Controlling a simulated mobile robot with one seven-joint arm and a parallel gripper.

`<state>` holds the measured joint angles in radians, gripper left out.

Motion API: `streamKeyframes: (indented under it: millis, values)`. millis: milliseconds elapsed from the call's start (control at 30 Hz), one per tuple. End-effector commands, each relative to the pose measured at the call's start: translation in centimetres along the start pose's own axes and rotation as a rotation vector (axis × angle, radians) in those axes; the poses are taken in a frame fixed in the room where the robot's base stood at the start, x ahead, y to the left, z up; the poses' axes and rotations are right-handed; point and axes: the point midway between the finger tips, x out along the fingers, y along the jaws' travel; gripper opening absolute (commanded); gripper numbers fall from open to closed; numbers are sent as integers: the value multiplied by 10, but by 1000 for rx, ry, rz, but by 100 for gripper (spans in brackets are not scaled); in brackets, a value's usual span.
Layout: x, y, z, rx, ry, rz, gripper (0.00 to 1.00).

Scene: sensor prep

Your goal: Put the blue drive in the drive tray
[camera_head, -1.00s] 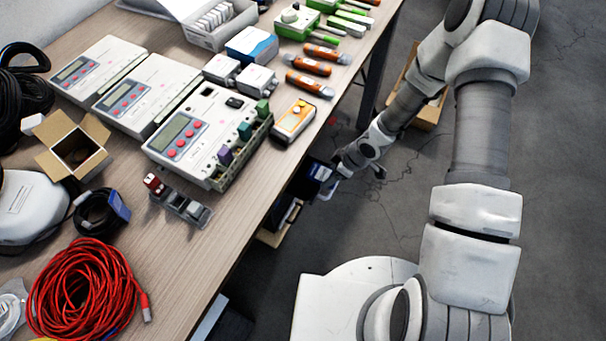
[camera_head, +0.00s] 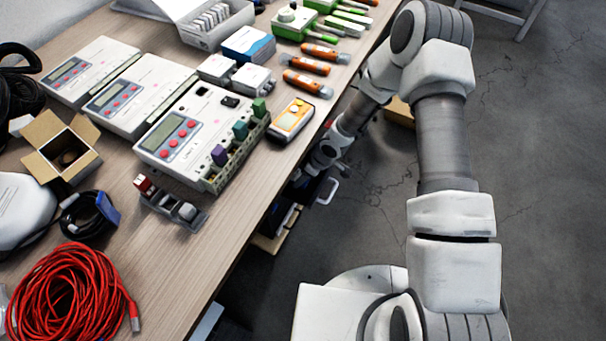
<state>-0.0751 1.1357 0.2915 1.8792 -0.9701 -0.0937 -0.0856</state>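A small dark tray (camera_head: 187,224) lies on the table, left of its front edge, and looks like the drive tray. A red drive (camera_head: 144,184) stands at its far-left end, with grey pieces along the rest. I cannot make out a blue drive for certain. My gripper (camera_head: 309,172) is low beside the table's front edge, to the right of the tray and beyond it. It is small, dark and partly hidden by the table edge and my arm. Its fingers and anything in them cannot be made out.
A tester with coloured plugs (camera_head: 192,135) stands behind the tray, with an orange-and-white meter (camera_head: 294,118) at its right. A red cable coil (camera_head: 68,300) lies front left. Table is bare right of the tray.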

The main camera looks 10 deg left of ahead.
Motion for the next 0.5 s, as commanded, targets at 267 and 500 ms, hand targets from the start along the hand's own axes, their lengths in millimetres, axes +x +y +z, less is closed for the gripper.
streamKeyframes:
  millis: [267,500]
  values:
    - [3,0,1,0,0,0,96]
    - [2,0,1,0,0,0,99]
